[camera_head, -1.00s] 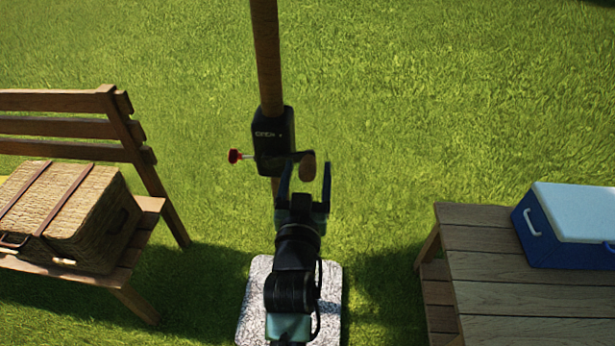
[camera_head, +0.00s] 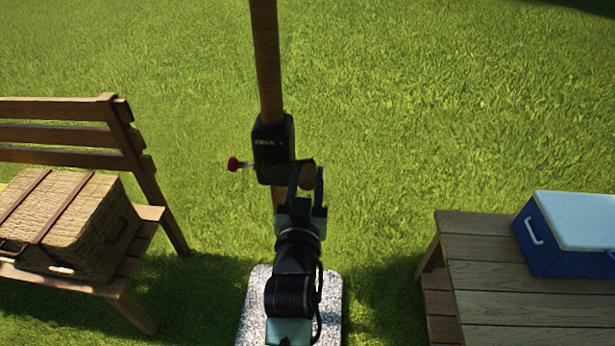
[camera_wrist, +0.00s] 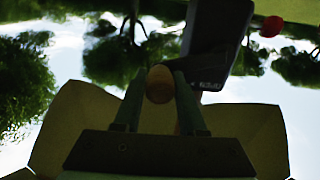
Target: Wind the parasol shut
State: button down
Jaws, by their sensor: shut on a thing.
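The wooden parasol pole (camera_head: 267,60) stands upright in the middle of the head view. A black winder housing (camera_head: 272,140) is fixed on it, with a red knob (camera_head: 235,164) sticking out to the left. The housing (camera_wrist: 217,40) and red knob (camera_wrist: 271,26) also show in the wrist view. My gripper (camera_head: 307,182) is at the housing's lower right, shut on the brown crank handle (camera_wrist: 160,84), which sits between both fingers. The beige canopy (camera_wrist: 75,118) spreads out overhead in the wrist view, partly hidden by my gripper.
A pale speckled base slab (camera_head: 253,310) lies on the grass below my arm. A wooden bench (camera_head: 75,133) with a wicker basket (camera_head: 85,225) is at left. A wooden table (camera_head: 500,300) with a blue cooler (camera_head: 570,240) is at right. Grass behind is clear.

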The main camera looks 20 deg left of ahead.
jog(key=s+a+r+b, duration=0.3)
jog(key=a+r+b, duration=0.2)
jog(key=a, duration=0.5)
jog(key=s+a+f+b, duration=0.1)
jog(key=a+f+b, duration=0.2)
jog(key=a+b, duration=0.25)
jog(key=w+d+f+b, duration=0.1)
jog(key=d+f+b, duration=0.3)
jog(key=f+b, duration=0.1)
jog(key=d+f+b, duration=0.4)
jog(key=f, duration=0.4)
jog(key=shift+w+b, duration=0.35)
jog(key=shift+w, duration=0.05)
dwell(0.4)
jog(key=shift+c, duration=2)
grip_release()
jog(key=shift+f, duration=0.1)
jog(key=shift+a, duration=0.1)
